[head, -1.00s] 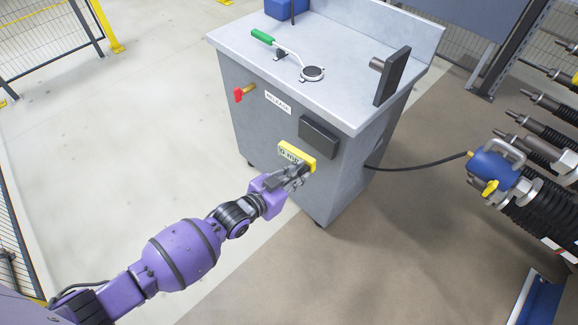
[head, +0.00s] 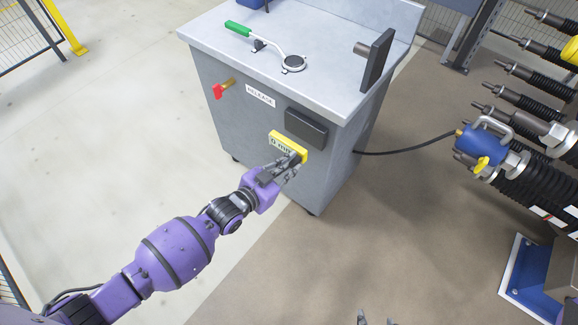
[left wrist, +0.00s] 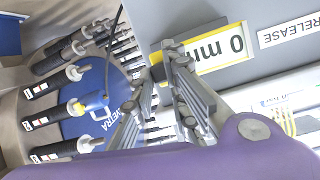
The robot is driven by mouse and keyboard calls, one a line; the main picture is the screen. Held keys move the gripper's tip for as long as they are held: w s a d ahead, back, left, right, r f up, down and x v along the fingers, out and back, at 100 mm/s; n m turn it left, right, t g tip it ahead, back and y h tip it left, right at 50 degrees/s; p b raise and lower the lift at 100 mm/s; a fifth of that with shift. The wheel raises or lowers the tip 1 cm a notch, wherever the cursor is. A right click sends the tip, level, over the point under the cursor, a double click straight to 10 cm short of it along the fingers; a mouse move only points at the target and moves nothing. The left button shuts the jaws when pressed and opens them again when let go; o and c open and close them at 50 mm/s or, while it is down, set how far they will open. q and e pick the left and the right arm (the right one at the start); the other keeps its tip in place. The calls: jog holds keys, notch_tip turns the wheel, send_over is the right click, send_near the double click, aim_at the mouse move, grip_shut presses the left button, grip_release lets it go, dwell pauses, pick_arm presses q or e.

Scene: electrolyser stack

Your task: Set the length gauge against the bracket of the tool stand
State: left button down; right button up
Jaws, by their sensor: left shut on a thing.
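The length gauge (head: 283,143) is a yellow-framed bar with a white "0 mm" label. My left gripper (head: 291,166) is shut on its right end and holds it in front of the grey tool stand (head: 238,130). A dark block (head: 306,127), possibly the bracket, juts from the stand's front just above and right of the gauge; I cannot tell whether they touch. In the left wrist view the gauge (left wrist: 222,47) shows its label upside down beside my fingers (left wrist: 160,68). Fingertips of my right gripper (head: 376,319) show apart at the bottom edge.
The stand's top carries a green-handled tool (head: 265,45) and a dark upright plate (head: 377,60). A cable (head: 405,151) runs right to a blue coupling (head: 482,148) beside black ribbed rods.

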aim_at(300, 156)
pick_arm(q)
jog(key=w+d, duration=0.2)
jog(key=shift+w+b, duration=0.3)
jog(key=shift+b, duration=0.1)
jog(key=shift+w+d, duration=0.45)
jog(key=shift+w, duration=0.25)
pick_arm(e)
jog(key=shift+w+a+f, duration=0.2)
jog(key=shift+w+f, duration=0.15)
jog(key=shift+f, duration=0.2)
pick_arm(q)
jog(key=shift+r, duration=0.1)
pick_arm(e)
jog(key=shift+s+d, duration=0.1)
jog(key=shift+s, duration=0.4)
jog(key=shift+w, duration=0.1)
jog(key=shift+w+r, duration=0.2)
jog(key=shift+w, duration=0.3)
jog(key=shift+s, duration=0.2)
jog(key=shift+s, duration=0.3)
